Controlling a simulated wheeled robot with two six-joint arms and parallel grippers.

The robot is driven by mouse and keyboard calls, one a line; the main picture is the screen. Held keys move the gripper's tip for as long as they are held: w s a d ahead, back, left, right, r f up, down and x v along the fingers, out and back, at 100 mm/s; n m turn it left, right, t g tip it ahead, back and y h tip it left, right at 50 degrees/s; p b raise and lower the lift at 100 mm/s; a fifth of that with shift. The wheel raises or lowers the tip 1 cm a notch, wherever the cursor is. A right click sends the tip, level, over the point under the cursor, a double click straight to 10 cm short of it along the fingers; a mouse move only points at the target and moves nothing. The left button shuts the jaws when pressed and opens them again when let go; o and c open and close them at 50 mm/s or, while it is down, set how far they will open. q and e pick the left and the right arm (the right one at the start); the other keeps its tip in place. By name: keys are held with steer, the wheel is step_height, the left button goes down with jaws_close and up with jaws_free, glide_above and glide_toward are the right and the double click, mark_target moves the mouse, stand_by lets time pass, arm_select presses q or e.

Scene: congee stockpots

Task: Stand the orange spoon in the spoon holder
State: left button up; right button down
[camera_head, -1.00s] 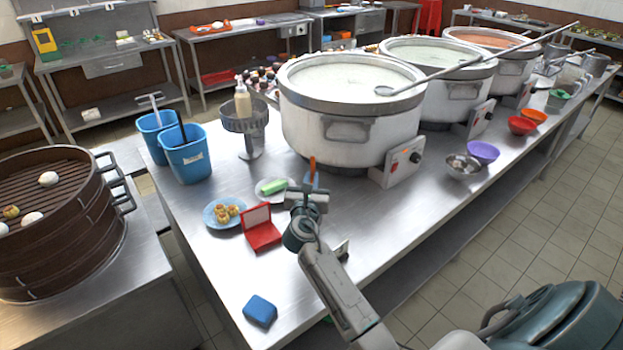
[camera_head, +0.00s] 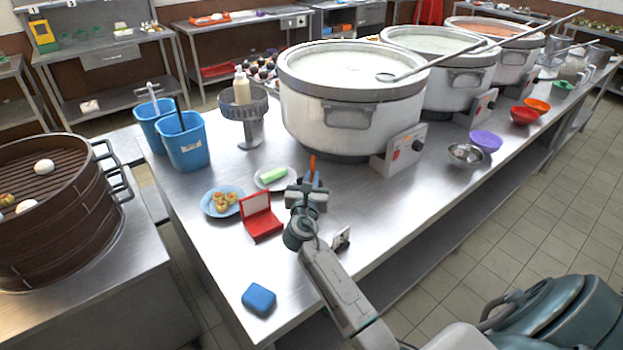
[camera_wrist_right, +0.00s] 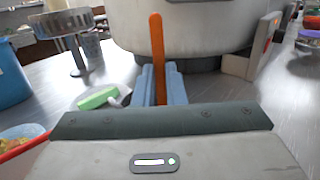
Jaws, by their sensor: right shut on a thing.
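The orange spoon (camera_head: 312,162) stands upright in my right gripper (camera_head: 311,179), its orange end pointing up. In the right wrist view the spoon (camera_wrist_right: 157,60) rises between the blue fingertips (camera_wrist_right: 162,84), which are shut on it. The gripper is above the steel table, in front of the nearest big pot. I cannot tell for certain which thing is the spoon holder. The spoon's lower end is hidden. My left gripper is not in view.
The nearest stockpot (camera_head: 350,110) stands close behind the gripper. A green block on a plate (camera_head: 272,176), a blue plate of dumplings (camera_head: 221,202), an open red box (camera_head: 262,225) and a small metal stand (camera_head: 341,238) are nearby. A blue block (camera_head: 258,300) lies at the front.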

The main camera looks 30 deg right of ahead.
steer(key=c, duration=1.4)
jaws_free()
steer(key=b+v, duration=0.2)
steer(key=v, duration=0.8)
steer(key=shift+s+a, duration=0.3)
